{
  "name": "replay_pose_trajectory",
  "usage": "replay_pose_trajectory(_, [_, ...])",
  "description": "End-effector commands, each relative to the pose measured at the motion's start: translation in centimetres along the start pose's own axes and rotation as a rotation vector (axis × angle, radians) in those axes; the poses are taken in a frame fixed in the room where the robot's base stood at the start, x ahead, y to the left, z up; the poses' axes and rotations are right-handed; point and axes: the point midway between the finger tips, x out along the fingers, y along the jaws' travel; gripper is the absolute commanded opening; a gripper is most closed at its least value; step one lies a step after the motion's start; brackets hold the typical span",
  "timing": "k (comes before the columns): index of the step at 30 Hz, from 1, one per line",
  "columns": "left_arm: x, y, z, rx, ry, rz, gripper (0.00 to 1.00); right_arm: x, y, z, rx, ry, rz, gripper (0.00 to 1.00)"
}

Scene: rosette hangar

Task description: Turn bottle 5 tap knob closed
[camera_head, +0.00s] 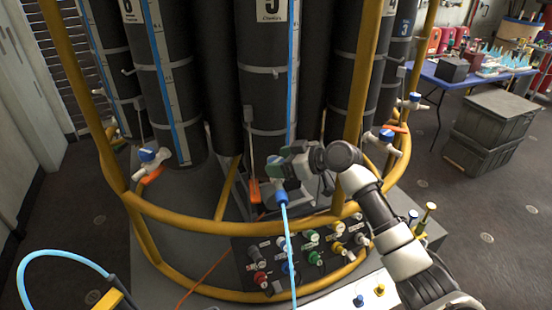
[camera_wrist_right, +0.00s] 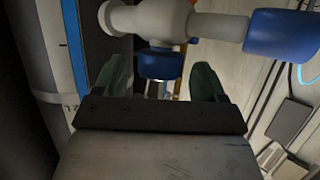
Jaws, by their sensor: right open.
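Bottle 5 (camera_head: 265,95) is the tall dark cylinder marked 5 at the centre of the head view. My right gripper (camera_head: 277,170) is at its tap, low on the bottle's front, and hides much of it. In the right wrist view the white tap body (camera_wrist_right: 170,20) crosses the top. The blue tap knob (camera_wrist_right: 158,65) sits between the two green fingertips of my right gripper (camera_wrist_right: 161,80), which are open, with gaps visible on both sides. A blue fitting (camera_wrist_right: 280,35) is on the tap's outlet; a light blue hose (camera_head: 287,240) hangs from it. My left gripper is not in view.
A yellow tubular frame (camera_head: 230,228) rings the bottles. A panel of coloured knobs (camera_head: 300,255) lies below the tap. Neighbouring taps with blue knobs show at left (camera_head: 147,155) and right (camera_head: 386,134). A blue table (camera_head: 430,72) and grey crates (camera_head: 495,120) stand at right.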

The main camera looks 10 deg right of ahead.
Motion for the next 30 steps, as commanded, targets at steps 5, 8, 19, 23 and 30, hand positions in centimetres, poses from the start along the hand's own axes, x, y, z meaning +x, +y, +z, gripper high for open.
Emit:
replay_pose_trajectory(5, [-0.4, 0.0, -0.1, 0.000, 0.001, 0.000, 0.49, 1.5, 0.0, 0.0, 0.000, -0.001, 0.001, 0.71])
replay_pose_trajectory(8, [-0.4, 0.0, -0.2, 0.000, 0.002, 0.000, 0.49, 1.7, 0.0, 0.1, -0.001, -0.002, 0.001, 0.71])
replay_pose_trajectory(19, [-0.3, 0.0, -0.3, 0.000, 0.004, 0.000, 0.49, 1.7, 0.0, 0.1, -0.001, -0.001, 0.001, 0.47])
replay_pose_trajectory(23, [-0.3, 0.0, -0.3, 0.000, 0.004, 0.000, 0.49, 1.7, 0.0, 0.1, -0.001, -0.001, 0.001, 0.27])
replay_pose_trajectory(30, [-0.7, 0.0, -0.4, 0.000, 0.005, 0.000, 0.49, 1.6, 0.0, -0.1, 0.006, -0.001, 0.013, 0.22])
